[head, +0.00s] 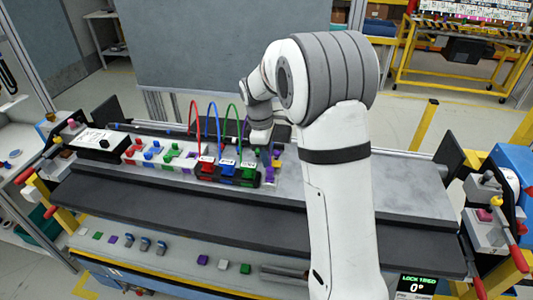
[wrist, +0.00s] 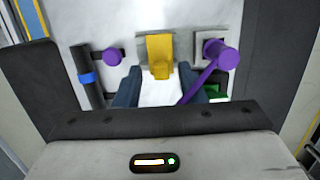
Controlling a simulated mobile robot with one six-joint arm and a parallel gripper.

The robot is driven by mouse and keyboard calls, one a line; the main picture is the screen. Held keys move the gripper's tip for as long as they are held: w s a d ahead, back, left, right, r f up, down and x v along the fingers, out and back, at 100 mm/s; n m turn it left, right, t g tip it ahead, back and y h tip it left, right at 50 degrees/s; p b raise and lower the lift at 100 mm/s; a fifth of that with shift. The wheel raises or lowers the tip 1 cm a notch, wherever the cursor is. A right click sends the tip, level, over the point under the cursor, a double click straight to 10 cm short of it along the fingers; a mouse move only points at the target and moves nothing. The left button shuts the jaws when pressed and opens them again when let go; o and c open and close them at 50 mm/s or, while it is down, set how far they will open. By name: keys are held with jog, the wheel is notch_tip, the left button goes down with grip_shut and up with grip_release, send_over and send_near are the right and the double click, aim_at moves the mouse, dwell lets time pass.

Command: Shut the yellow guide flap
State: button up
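The yellow guide flap (wrist: 159,46) shows in the wrist view at top centre, on the pale panel. It has a wide plate and a narrower tab (wrist: 161,70) at its near end. Its tilt is hard to tell from this angle. My gripper (wrist: 158,76) has two dark blue fingers standing apart, one on either side of the tab's near end. Nothing is held between them, and contact with the flap cannot be made out. In the head view a small yellow piece (head: 276,163) shows beside my gripper (head: 260,139), whose fingers are too small to read there.
A purple round part (wrist: 221,54) with a purple strand stands close right. Red, blue and green cables (head: 213,115) arch over connectors left of my arm.

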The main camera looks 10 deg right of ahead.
jog(key=shift+r, duration=0.1)
notch_tip(320, 180, up, 8)
jog(key=a+b, duration=0.1)
jog(key=shift+w+f, duration=0.2)
jog(key=s+d+r+m+t, duration=0.15)
jog(key=s+m, duration=0.25)
jog(key=s, duration=0.4)
jog(key=s+d+r+m+t, duration=0.1)
jog(key=s+r+m, duration=0.2)
jog(key=s, duration=0.5)
jog(key=s+f+m, duration=0.2)
jog(key=s+m, duration=0.1)
jog(key=s, duration=0.3)
jog(key=s+f+m+t+y, duration=0.1)
jog(key=s+f+m, duration=0.1)
jog(key=s, duration=0.4)
jog(key=shift+s+m, duration=0.4)
jog(key=shift+m, duration=0.4)
